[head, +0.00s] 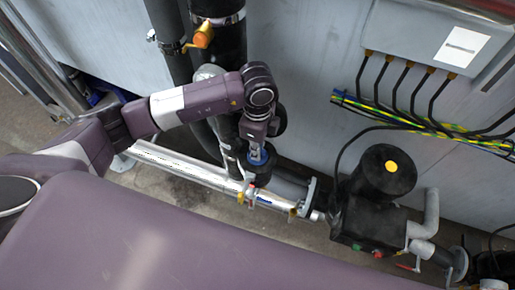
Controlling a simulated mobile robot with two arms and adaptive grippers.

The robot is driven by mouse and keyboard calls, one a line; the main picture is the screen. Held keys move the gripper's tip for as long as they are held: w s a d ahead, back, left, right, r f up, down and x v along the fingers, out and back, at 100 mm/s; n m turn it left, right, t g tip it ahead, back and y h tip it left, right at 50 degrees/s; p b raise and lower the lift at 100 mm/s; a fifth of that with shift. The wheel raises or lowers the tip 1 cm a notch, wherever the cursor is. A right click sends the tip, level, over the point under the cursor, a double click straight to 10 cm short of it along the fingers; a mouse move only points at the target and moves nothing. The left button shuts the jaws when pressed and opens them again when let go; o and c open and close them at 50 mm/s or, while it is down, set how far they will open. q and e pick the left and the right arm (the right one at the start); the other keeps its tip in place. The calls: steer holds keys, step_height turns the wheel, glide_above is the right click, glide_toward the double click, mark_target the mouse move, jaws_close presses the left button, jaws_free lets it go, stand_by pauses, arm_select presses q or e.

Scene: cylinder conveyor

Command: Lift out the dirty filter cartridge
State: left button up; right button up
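My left arm comes in from the left, and its gripper (258,158) points down at a dark round housing (258,176) on the pipe run. A small blue part shows at the gripper's end; I cannot tell whether it belongs to the gripper or to a cartridge. The fingertips are too small and hidden to tell whether they are open or shut. No filter cartridge can be made out clearly. My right gripper is not in view.
A black pump (374,200) with a yellow dot stands to the right. Thick dark pipes with an orange-handled valve (203,36) rise behind my arm. A grey box (438,38) with black cables hangs on the wall. A silver pipe (185,168) runs low to the left.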

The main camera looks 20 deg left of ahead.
arm_select(q)
jaws_close()
steer(key=shift+r, duration=0.1)
steer(key=shift+r+p, duration=3.25)
steer(key=shift+r, duration=1.2)
steer(key=shift+r+p, duration=0.3)
steer(key=shift+r, duration=2.5)
